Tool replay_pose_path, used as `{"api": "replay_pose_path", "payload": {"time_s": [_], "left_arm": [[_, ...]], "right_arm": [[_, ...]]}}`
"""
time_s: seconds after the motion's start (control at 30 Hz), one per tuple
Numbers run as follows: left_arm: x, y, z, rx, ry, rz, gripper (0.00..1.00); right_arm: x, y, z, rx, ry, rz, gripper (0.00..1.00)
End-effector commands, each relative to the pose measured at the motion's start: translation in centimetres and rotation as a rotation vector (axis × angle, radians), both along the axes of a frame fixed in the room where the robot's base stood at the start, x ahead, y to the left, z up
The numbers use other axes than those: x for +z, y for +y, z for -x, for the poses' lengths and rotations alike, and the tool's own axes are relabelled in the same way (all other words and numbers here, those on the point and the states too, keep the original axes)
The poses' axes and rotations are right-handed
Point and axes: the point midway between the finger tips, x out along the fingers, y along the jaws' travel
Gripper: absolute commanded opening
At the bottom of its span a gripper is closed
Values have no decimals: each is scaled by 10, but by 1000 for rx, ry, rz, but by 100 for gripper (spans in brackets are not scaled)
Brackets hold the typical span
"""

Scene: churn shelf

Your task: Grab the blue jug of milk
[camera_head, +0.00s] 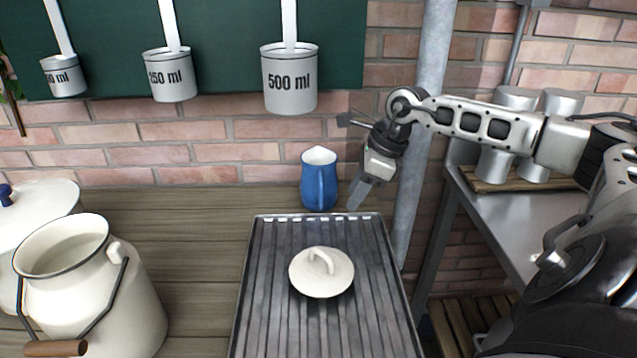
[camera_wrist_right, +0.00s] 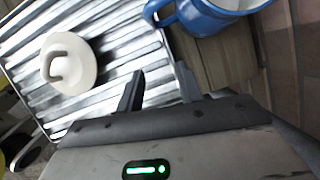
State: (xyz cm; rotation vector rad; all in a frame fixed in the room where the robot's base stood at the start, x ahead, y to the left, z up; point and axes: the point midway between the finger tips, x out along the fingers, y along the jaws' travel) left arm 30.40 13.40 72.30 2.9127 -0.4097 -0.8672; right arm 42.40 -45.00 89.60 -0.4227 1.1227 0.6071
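The blue jug of milk (camera_head: 313,190) has a white top and stands on the wooden counter against the brick wall, just behind the metal tray. Its handle faces the front. My right gripper (camera_head: 358,192) is just right of the jug and apart from it, pointing down. In the right wrist view, the jug (camera_wrist_right: 216,14) is at the top, cut off by the edge, with its handle to the left. The two fingers of my right gripper (camera_wrist_right: 160,84) are apart with nothing between them. My left gripper is not in view.
A ribbed metal tray (camera_head: 260,290) bears a white lid (camera_head: 322,283). A cream churn (camera_head: 100,300) and a white pot (camera_head: 45,208) stand at left. White measuring cups (camera_head: 290,90) hang above. A grey post (camera_head: 425,130) stands right of the jug. Counter left of the jug is clear.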

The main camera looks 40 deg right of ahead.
Motion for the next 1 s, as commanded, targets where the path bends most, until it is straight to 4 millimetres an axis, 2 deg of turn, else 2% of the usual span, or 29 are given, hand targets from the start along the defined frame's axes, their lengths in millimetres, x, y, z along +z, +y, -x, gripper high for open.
{"api": "replay_pose_path", "payload": {"time_s": [0.27, 0.6, 0.7, 0.93, 0.97, 1.0], "left_arm": [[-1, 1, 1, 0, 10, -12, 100], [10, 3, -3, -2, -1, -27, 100], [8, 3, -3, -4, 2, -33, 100], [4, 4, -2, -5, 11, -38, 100], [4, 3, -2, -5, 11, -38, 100], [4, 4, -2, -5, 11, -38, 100]], "right_arm": [[0, 9, -12, -1, -1, -5, 36], [1, 40, -50, 2, -1, -4, 36], [-10, 40, -50, 0, 3, -2, 36], [-12, 40, -50, -1, 2, 0, 36], [-12, 40, -50, -1, 2, 0, 34], [-12, 40, -50, -1, 2, 0, 22]]}}
